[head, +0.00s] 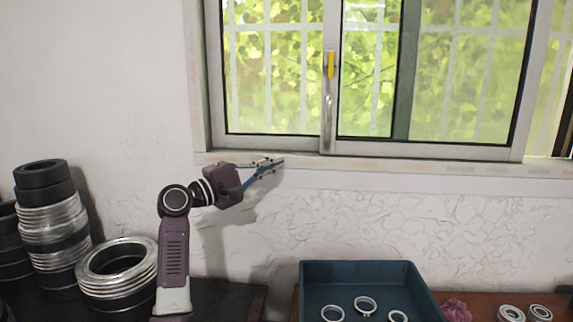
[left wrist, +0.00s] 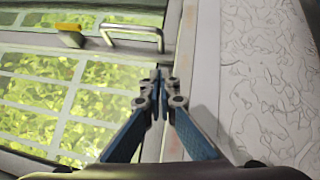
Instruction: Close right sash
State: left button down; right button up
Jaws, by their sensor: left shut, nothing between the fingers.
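The right sash (head: 430,150) is the front pane of the sliding window in the head view. It overlaps the pane behind it, whose dark upright (head: 405,75) shows through its glass. An uncovered strip shows past its right edge. Its left upright carries a silver bar handle (head: 328,108) and a yellow latch (head: 331,65). In the left wrist view, the handle (left wrist: 132,28) and latch (left wrist: 70,37) are at the top left. My left gripper (head: 280,161) is shut and empty by the sill, below and left of the handle, apart from it. My right gripper is out of view.
The window sill (head: 370,163) runs along below the sashes. A blue tray (head: 312,275) with several rings stands below at the right. Stacked bearing rings (head: 50,222) and a large ring stack (head: 118,285) stand at the left. The wall between sill and tray is clear.

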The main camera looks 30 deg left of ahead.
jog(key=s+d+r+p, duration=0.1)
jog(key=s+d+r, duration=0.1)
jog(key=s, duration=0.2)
pick_arm(q)
jog(key=p+x, duration=0.2)
jog(key=x, duration=0.7)
jog(key=w+d+p, duration=0.1)
jog(key=w+d, duration=0.4)
jog(key=d, duration=0.7)
jog(key=w+d+p, duration=0.2)
jog(key=w+d, duration=0.3)
jog(key=d, duration=0.7)
jog(key=shift+w+r, duration=0.35)
jog(key=shift+w, duration=0.05)
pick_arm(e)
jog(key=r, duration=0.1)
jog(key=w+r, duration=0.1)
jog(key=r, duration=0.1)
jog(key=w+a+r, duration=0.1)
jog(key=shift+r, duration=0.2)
